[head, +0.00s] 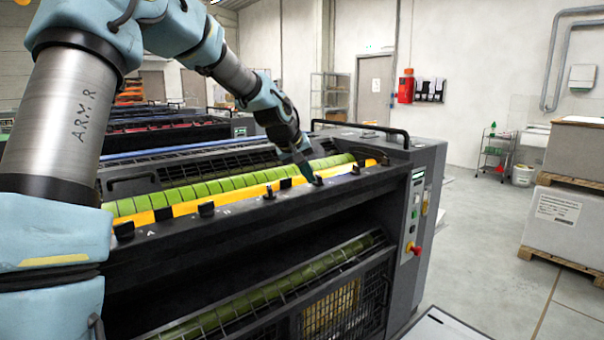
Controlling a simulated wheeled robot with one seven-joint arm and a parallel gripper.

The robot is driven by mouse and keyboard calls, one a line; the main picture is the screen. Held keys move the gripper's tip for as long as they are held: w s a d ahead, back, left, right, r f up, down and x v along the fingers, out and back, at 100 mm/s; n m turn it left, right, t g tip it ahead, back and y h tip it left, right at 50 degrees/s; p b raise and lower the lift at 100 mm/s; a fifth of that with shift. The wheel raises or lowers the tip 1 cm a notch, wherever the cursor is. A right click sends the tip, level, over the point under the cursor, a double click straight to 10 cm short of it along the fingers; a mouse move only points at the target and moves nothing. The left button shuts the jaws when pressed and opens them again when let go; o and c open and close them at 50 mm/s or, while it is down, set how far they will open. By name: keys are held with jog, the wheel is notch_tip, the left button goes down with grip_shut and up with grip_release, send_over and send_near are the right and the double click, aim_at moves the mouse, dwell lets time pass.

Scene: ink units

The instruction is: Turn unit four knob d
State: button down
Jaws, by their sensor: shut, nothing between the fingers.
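The ink unit's dark front rail (240,214) carries a row of small black knobs below a yellow strip. The knob nearest to me (124,230) has a letter A beside it, and a B shows by the second knob (207,209). The third knob (268,193) stands free. Counting from A, the fourth, which I take for knob d (319,181), is right at my fingertips. My gripper (309,180) points down from above, shut, with nothing held. I cannot tell whether it touches the knob, and the knob's turn angle is too small to read.
A green roller (215,187) lies behind the yellow strip (180,207). Black handrails (360,126) rise behind it. The right side panel has buttons and a red emergency knob (416,249). Open floor lies to the right, before pallets with a grey box (565,222).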

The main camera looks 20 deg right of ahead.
jog(key=shift+s+d+n+t+y+b, duration=0.15)
jog(key=shift+s+n+t+y+b, duration=0.15)
jog(key=shift+n+b, duration=0.45)
jog(key=shift+s+d+n+t+y+b, duration=0.25)
jog(key=shift+n+b, duration=0.3)
jog(key=shift+b, duration=0.3)
jog(key=shift+a, duration=0.1)
